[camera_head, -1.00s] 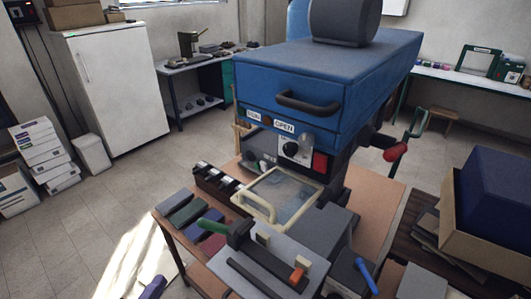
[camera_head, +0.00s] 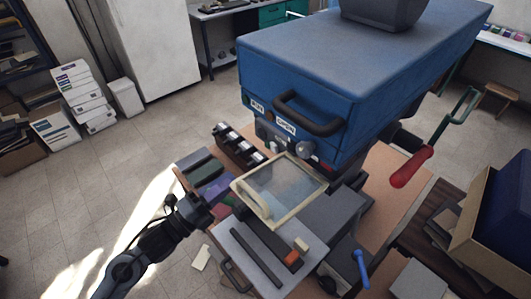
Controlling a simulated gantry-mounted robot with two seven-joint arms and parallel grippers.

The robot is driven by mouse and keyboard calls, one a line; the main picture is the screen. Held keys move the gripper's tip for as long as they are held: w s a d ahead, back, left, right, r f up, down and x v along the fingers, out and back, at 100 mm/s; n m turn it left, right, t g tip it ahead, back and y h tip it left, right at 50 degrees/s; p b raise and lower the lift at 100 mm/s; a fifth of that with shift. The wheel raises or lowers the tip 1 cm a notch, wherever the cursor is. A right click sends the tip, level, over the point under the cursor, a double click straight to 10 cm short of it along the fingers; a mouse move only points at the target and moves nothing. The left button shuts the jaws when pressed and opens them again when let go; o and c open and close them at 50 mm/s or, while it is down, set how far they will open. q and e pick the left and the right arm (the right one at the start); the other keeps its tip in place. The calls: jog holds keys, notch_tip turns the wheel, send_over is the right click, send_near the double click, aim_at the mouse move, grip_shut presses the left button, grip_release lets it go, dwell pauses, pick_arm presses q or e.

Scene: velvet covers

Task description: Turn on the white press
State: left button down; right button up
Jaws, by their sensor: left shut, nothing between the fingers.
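A big blue press (camera_head: 345,80) stands on the work table; I see no white press body. It has a black handle (camera_head: 306,117) and small white labels on its front. Below the labels, a control area with a knob (camera_head: 306,150) shows only partly, seen from steeply above. A cream-framed clear panel (camera_head: 280,188) with a handle lies in front of and below the press head. My left gripper (camera_head: 203,207) is shut and empty at the table's left edge, left of the clear panel, by the coloured covers. My right gripper is not in view.
Folded dark covers (camera_head: 200,172) and a black rack (camera_head: 238,148) lie left of the press. A grey plate (camera_head: 242,247) with dark bars is in front. A red-handled lever (camera_head: 412,165) sticks out on the right. An open box (camera_head: 478,245) stands at far right.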

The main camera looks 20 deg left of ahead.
aim_at(273, 147)
pick_arm(q)
jog(key=p+x, duration=0.1)
jog(key=x, duration=1.3)
